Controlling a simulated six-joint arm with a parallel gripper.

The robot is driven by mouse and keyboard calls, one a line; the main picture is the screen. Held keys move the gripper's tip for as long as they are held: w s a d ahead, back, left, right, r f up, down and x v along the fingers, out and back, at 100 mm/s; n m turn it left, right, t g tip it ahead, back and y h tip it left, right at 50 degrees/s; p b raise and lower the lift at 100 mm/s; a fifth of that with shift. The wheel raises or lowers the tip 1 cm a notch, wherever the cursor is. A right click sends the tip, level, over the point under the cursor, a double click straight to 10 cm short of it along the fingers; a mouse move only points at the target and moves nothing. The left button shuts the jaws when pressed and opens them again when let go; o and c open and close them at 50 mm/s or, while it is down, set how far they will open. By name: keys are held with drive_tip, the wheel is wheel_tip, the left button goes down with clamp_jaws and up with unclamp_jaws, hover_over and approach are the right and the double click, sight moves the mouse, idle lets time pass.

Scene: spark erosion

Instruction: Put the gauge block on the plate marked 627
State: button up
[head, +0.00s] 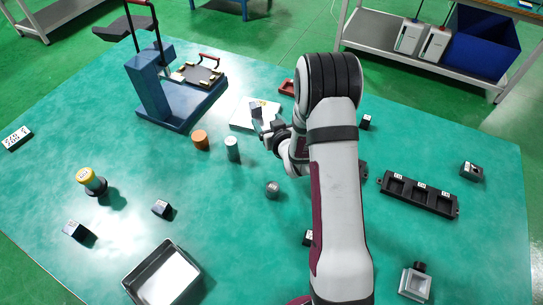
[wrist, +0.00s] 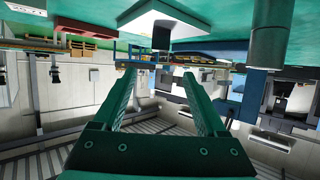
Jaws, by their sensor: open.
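My gripper (head: 270,132) is beside the front right of a white plate (head: 239,119) in the head view. A small dark grey block (head: 256,109), possibly the gauge block, appears on or just over this plate. I cannot read a number on the plate. In the wrist view my gripper (wrist: 164,80) has its two green fingers spread, with nothing between them. A pale slab (wrist: 165,14) shows beyond them at the top; a dark shape hangs under it. Part of the table behind my arm is hidden.
A blue press (head: 152,90) stands behind left of the plate. An orange cylinder (head: 201,140) and a pale cylinder (head: 232,149) are in front. A dark three-pocket holder (head: 419,207) lies right, a metal tray (head: 133,285) at the front. Several small dark labelled blocks are scattered.

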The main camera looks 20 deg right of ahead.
drive_tip(key=s+a+r+m+g+h, duration=0.1)
drive_tip(key=s+a+r+m+g, duration=0.2)
drive_tip(key=s+r+g, duration=0.55)
drive_tip(key=s+a+r+m+g+y, duration=0.1)
drive_tip(key=s+a, duration=0.1)
drive_tip(key=s, duration=0.8)
drive_tip(key=s+a+r+g+y, duration=0.1)
drive_tip(key=s+a+r+g, duration=0.1)
drive_tip(key=s, duration=0.8)
drive_tip(key=s+a+r+m+g, duration=0.1)
drive_tip(key=s+a, duration=0.3)
drive_tip(key=s, duration=0.6)
drive_tip(key=shift+s+a+r+m+g+y, duration=0.3)
drive_tip(key=shift+s+r+g+y, duration=0.1)
drive_tip(key=shift+r+g, duration=0.25)
